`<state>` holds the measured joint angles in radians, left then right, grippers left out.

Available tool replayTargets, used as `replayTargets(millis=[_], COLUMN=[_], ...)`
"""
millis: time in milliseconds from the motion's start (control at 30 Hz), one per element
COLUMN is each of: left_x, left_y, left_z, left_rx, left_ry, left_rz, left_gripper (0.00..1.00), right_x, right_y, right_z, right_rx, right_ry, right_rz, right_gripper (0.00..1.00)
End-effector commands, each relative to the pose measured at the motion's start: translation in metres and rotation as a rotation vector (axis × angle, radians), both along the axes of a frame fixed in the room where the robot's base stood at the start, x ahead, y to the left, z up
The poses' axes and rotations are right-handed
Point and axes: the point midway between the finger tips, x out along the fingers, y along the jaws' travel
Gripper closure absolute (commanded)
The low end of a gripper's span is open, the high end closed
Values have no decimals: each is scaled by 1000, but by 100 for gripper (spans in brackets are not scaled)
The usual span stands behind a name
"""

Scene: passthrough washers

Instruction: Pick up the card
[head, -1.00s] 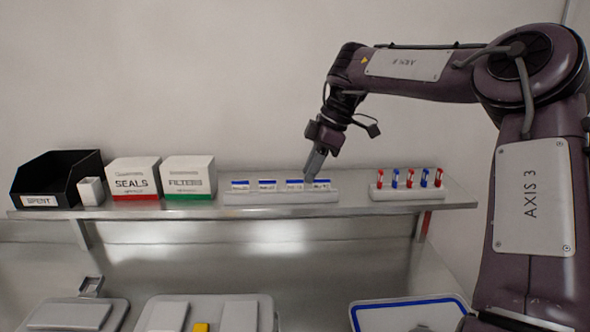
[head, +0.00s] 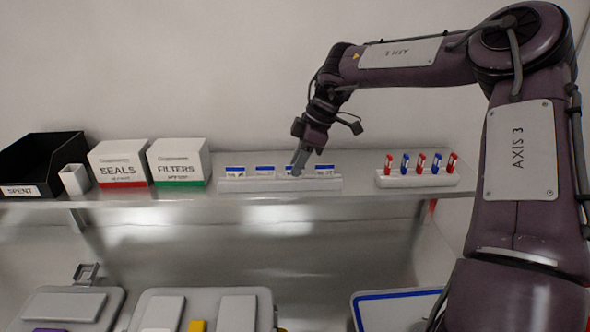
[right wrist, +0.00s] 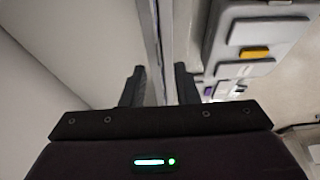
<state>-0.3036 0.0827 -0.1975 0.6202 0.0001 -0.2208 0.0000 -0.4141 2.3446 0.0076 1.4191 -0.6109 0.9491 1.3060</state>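Several white cards with blue tops stand in a low white holder (head: 250,186) on the shelf. The two left cards (head: 235,171) (head: 265,171) and the rightmost card (head: 325,170) show clearly. The third card from the left is mostly hidden behind my right gripper (head: 297,170), whose fingers point down at it. In the right wrist view my right gripper (right wrist: 160,85) has its two dark fingers apart, with no card visible between them. Whether the fingertips touch the third card cannot be told. My left gripper is not in view.
On the shelf (head: 350,208) stand a black SPENT bin (head: 40,160), a small white cup (head: 74,179), a SEALS box (head: 120,165), a FILTERS box (head: 178,165) and a rack (head: 418,181) of red and blue tags. Grey trays and a blue-rimmed tray (head: 395,295) lie below.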

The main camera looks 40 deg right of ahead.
Motion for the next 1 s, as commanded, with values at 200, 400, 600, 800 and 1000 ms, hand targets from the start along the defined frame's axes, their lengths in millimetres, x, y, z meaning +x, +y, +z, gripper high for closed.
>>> replayTargets(millis=[200, 400, 600, 800, 1000], left_x=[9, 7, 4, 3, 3], left_y=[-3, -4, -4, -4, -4], left_z=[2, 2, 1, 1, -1], left_rx=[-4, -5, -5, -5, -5], left_ry=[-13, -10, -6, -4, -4], left_rz=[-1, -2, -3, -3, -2], left_gripper=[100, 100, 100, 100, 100], right_x=[1, 1, 1, 1, 2], right_y=[2, 2, 1, 2, 1], right_z=[-5, -5, -5, -5, 0], right_rx=[-1, -1, -1, -1, -1], right_ry=[-1, -1, -1, -1, -2], right_rz=[0, 0, 0, 0, 0], right_gripper=[72, 89, 100, 100, 100])
